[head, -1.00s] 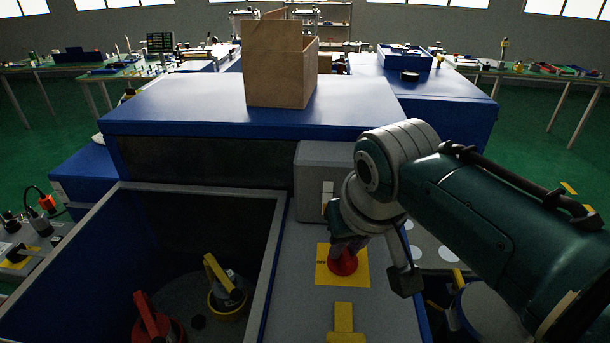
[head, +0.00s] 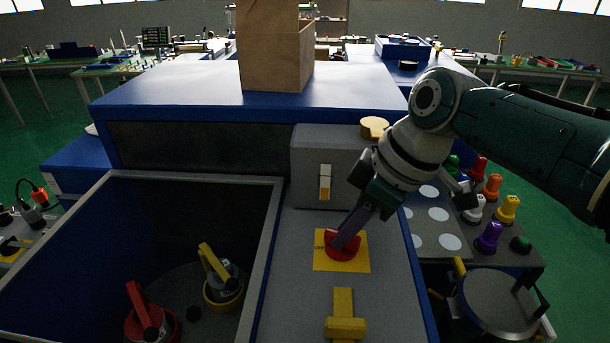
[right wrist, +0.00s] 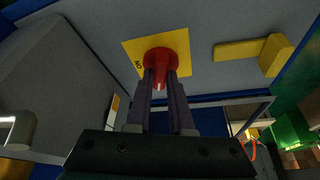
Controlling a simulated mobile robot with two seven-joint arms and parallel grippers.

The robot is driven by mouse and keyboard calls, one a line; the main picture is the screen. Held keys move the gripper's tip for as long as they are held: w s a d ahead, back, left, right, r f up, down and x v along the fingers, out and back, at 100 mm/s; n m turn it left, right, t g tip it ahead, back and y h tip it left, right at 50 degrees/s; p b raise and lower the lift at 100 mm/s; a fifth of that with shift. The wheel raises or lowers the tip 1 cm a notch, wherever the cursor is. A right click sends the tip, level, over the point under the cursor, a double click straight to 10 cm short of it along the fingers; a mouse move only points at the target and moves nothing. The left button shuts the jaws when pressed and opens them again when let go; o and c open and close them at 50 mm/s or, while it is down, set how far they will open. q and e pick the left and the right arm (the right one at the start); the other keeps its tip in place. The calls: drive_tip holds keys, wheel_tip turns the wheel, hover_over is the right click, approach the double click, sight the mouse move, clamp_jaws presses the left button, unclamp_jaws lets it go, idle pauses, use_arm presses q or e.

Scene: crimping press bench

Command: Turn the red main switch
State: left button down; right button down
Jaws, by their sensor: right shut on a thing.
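The red main switch (head: 343,246) sits on a yellow square plate (head: 352,264) on the grey panel. In the right wrist view the red switch (right wrist: 161,57) lies between the two fingers, on the yellow plate marked "ON" (right wrist: 133,52). My right gripper (head: 348,236) comes down from the upper right at a slant and is shut on the switch's handle. It also shows in the right wrist view (right wrist: 160,80). The fingers hide part of the handle. My left gripper is not in view.
A yellow handle (head: 345,318) stands on the panel in front of the switch. A grey box with a small lever (head: 325,183) is behind it. An open bin (head: 275,230) is at left. Several coloured knobs (head: 490,237) and a round pot (head: 497,300) are at right.

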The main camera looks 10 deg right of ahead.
drive_tip(key=n+b, duration=0.2)
drive_tip(key=b, duration=0.1)
drive_tip(key=shift+w+d+f+n+g, duration=0.1)
drive_tip(key=shift+f+n+g, duration=0.1)
drive_tip(key=shift+n+g, duration=0.15)
drive_tip(key=shift+r+n+g+b, duration=0.1)
drive_tip(key=shift+n+g+b, duration=0.25)
drive_tip(key=shift+n+b, duration=0.2)
drive_tip(key=c, duration=0.8)
unclamp_jaws()
drive_tip(key=shift+r, duration=0.1)
drive_tip(key=v, duration=0.9)
drive_tip(key=shift+d+r, duration=0.3)
drive_tip(key=shift+d, duration=0.05)
